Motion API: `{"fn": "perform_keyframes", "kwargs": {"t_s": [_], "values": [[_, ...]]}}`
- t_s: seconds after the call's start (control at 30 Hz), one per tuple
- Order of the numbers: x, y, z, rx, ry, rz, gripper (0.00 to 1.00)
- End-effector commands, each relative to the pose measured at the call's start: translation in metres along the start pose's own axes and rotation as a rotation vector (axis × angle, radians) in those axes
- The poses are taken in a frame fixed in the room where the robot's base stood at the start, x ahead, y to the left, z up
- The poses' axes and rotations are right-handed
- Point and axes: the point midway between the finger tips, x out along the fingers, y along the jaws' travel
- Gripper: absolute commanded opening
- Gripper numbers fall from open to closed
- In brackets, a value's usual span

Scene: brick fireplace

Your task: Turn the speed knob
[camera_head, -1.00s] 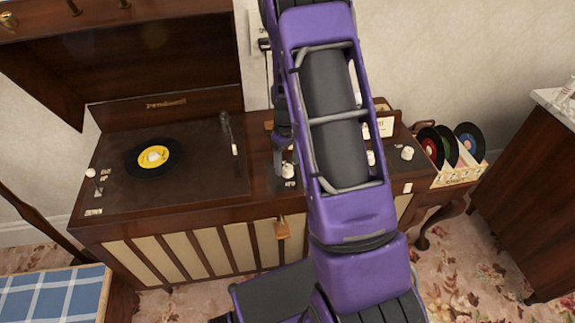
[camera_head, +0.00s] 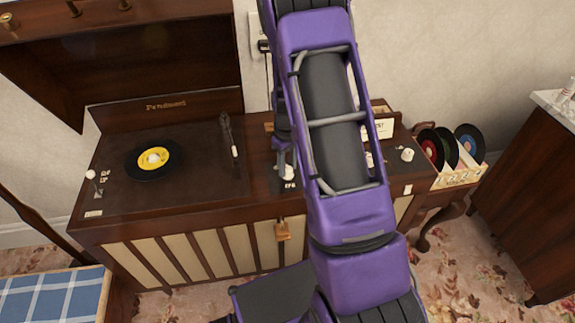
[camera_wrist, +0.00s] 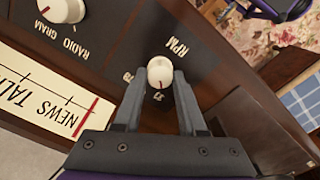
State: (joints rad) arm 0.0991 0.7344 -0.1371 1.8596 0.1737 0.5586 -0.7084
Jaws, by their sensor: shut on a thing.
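The speed knob (camera_wrist: 160,71) is a small white knob with a red mark, on the dark panel of the record console, in the wrist view. "RPM" is printed beside it and the figures 78 and 33 stand around it. The red mark points toward the 33. My gripper (camera_wrist: 159,86) is shut on the knob, one finger on each side. In the head view, my gripper (camera_head: 284,164) reaches down to the panel at the knob (camera_head: 289,174), which is partly hidden by the fingers.
A turntable with a black, yellow-labelled record (camera_head: 152,159) lies left of my gripper, its tonearm (camera_head: 229,136) between them. A white radio/gram knob (camera_wrist: 62,9) and a tuning dial (camera_wrist: 40,100) are nearby. A record rack (camera_head: 455,160) stands at the right.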

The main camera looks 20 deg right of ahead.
Motion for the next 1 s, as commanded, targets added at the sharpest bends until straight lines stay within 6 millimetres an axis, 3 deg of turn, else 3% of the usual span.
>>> {"fn": "perform_keyframes", "kwargs": {"t_s": [0.37, 1.0], "values": [[-0.0003, 0.0004, 0.0002, 0.137, -0.001, 0.001, 0.00], [-0.0004, 0.0003, 0.0003, 0.637, -0.001, 0.000, 0.00]]}}
